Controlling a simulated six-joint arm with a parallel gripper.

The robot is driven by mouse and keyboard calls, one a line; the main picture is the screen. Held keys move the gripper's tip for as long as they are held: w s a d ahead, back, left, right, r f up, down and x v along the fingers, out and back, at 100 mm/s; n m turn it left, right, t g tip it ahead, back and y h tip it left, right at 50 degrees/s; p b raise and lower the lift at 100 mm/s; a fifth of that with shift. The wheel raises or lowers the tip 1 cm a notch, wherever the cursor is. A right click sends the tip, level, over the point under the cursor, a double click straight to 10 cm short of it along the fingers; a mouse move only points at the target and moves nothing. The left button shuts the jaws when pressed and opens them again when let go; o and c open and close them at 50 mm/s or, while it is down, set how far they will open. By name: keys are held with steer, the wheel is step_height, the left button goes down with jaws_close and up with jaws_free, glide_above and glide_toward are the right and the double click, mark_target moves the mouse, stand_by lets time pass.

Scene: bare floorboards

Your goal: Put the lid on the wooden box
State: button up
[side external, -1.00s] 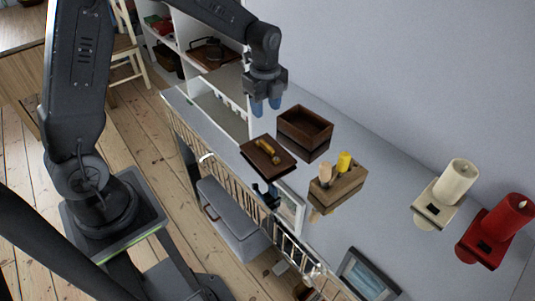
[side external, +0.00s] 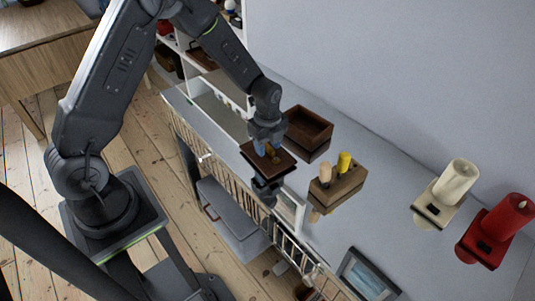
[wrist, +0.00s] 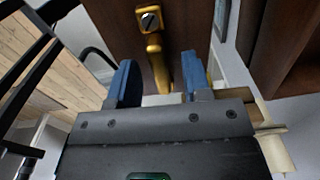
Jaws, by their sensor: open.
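The dark brown lid (side external: 283,167) with a brass handle lies on the narrow grey ledge in the side view. The lid fills the top middle of the wrist view (wrist: 188,25), where its brass handle (wrist: 155,50) runs down toward my fingers. My gripper (side external: 267,150) is over the lid, and its blue fingertips are open on either side of the handle in the wrist view (wrist: 160,80). Contact with the handle cannot be told. The open, empty wooden box (side external: 308,130) stands just right of and behind the lid; part of it shows at the right of the wrist view (wrist: 282,45).
A wooden holder (side external: 340,190) with a yellow-topped item and a pale-topped item stands right of the lid, close to the box. A white candle (side external: 458,182) and a red candle (side external: 508,217) are farther right. A picture frame (side external: 365,275) lies toward the front.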

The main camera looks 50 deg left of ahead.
steer(key=shift+f, duration=0.45)
jaws_close()
